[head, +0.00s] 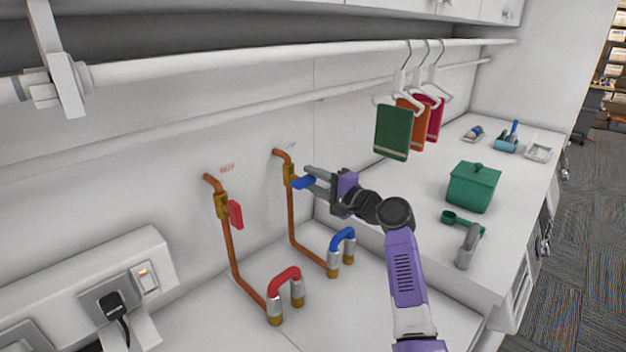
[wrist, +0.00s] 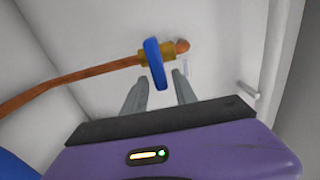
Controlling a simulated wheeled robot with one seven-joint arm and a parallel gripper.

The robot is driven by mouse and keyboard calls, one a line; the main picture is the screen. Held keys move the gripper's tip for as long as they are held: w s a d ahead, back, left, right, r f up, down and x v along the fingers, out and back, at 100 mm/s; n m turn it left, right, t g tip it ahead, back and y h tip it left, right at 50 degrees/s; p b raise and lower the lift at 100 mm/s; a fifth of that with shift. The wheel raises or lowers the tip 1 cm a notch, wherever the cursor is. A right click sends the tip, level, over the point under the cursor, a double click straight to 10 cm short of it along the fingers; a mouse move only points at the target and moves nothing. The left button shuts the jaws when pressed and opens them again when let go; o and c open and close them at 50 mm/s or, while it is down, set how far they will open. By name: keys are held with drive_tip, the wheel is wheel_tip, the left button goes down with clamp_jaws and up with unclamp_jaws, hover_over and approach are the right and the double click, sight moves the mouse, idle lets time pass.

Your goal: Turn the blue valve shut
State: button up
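The blue valve handle (head: 303,183) sits on a brass body (head: 289,175) on the right-hand copper pipe. It points sideways, across the upright pipe. In the wrist view the blue handle (wrist: 156,64) also crosses the pipe, near the brass fitting (wrist: 177,49). My gripper (head: 312,180) is at the handle from the right. Its two fingers are apart, and in the wrist view (wrist: 160,76) the handle's near end shows between the fingertips with gaps on both sides. Whether a finger touches the handle I cannot tell.
A red valve handle (head: 236,214) hangs along the left pipe. Red (head: 286,277) and blue (head: 342,241) bent hoses stand below. A rail (head: 250,63) runs above, with hanging towels (head: 393,133) to the right. A green pot (head: 473,187) stands on the right-hand counter.

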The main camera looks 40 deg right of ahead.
drive_tip(key=shift+s+r, duration=0.1)
drive_tip(key=s+b, duration=0.1)
drive_tip(key=s, duration=0.6)
drive_tip(key=shift+s+b, duration=0.3)
drive_tip(key=shift+b, duration=0.1)
drive_tip(key=shift+d, duration=0.1)
